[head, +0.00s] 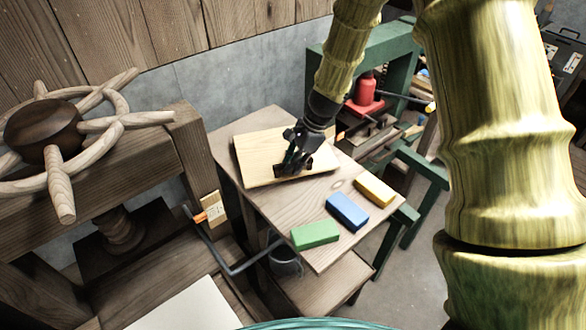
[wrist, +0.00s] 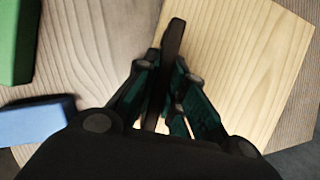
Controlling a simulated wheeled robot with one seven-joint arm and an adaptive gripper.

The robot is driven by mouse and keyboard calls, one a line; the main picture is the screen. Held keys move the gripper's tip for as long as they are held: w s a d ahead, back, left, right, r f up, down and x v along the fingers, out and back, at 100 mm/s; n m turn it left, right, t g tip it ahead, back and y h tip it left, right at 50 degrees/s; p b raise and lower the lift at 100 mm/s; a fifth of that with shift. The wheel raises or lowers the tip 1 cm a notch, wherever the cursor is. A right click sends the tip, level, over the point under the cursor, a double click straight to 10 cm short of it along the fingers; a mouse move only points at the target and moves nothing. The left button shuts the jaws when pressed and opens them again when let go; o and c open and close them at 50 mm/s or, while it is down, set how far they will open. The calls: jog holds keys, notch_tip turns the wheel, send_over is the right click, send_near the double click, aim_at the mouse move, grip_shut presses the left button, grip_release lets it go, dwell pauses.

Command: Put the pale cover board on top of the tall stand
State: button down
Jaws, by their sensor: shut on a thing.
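The pale cover board (head: 258,146) is a light wooden rectangle at the back of a wooden-topped stand or table (head: 228,133). I cannot tell whether it rests on that top or hangs slightly above it. In the wrist view the dark bar (wrist: 172,45) stands between the fingers (wrist: 160,95), with the pale board (wrist: 245,50) beneath. The gripper hides part of the board. I cannot tell for sure which surface is the tall stand.
Green (head: 315,235), blue (head: 347,211) and yellow (head: 375,190) blocks lie along the table's front right edge. A lower wooden surface (head: 325,288) is below. A spoked wooden wheel (head: 62,130) is at left; a green frame with a red jack (head: 366,94) stands behind right.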

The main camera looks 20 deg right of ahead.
jog(key=shift+w+f+p, duration=0.15)
jog(key=shift+f, duration=0.65)
jog(key=shift+w+f+p, duration=0.1)
jog(key=shift+f+p, duration=0.05)
jog(key=shift+f, duration=0.6)
jog(key=shift+s+r, duration=0.15)
jog(key=shift+s, duration=0.05)
jog(key=c, duration=1.9)
grip_release()
jog(key=shift+w+f, duration=0.1)
jog(key=shift+f, duration=0.1)
jog(key=o, duration=0.4)
jog(key=shift+r, duration=0.2)
jog(key=b+v, duration=0.3)
jog(key=v, duration=0.8)
jog(key=shift+d+r, duration=0.1)
jog(key=shift+r, duration=0.35)
jog(key=shift+d, duration=0.1)
